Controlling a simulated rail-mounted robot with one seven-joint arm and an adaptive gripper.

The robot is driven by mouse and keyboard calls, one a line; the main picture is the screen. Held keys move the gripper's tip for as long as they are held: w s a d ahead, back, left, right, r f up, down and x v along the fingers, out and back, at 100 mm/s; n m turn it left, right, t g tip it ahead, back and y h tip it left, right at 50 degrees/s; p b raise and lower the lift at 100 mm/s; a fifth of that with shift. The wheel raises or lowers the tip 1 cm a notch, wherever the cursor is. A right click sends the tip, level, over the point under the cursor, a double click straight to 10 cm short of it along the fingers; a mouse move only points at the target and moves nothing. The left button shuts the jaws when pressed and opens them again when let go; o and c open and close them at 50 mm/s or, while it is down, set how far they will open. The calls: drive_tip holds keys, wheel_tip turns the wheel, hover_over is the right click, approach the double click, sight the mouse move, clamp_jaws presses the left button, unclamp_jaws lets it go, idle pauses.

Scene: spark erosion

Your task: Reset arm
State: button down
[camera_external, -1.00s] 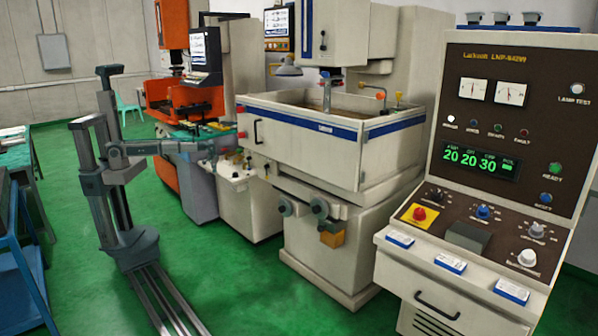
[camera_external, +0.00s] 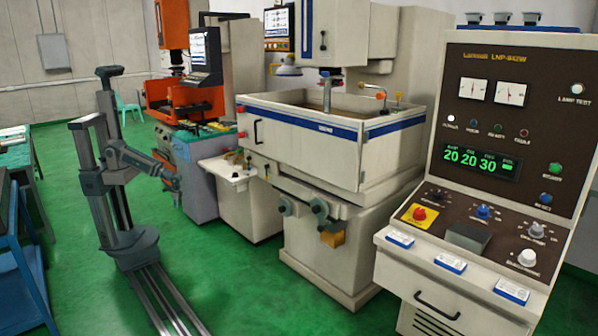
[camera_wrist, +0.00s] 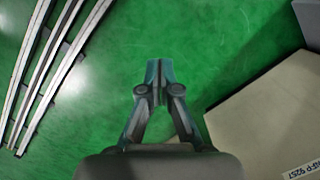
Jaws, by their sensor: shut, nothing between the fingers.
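My gripper (camera_wrist: 158,72) is in the middle of the wrist view, with its fingertips together and nothing between them. It points down over bare green floor. In the external view my gripper (camera_external: 174,184) is small, at the end of my folded arm, left of the white machine's side shelf. It is apart from the machines and touches nothing that I can see.
The floor rails (camera_external: 165,295) also show at the left of the wrist view (camera_wrist: 48,75). A pale machine body (camera_wrist: 265,125) is at its lower right. The white spark erosion machine (camera_external: 300,150), control console (camera_external: 470,260) and blue cart (camera_external: 25,260) stand around. Green floor (camera_external: 215,275) is free between.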

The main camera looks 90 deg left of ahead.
drive_tip(key=s+f+g, duration=0.2)
drive_tip(key=s+f, duration=0.3)
drive_tip(key=s, duration=0.6)
drive_tip(key=s+f+g, duration=0.2)
drive_tip(key=s+f, duration=0.4)
drive_tip(key=s, duration=0.5)
drive_tip(key=shift+g, duration=0.4)
drive_tip(key=shift+f, duration=0.15)
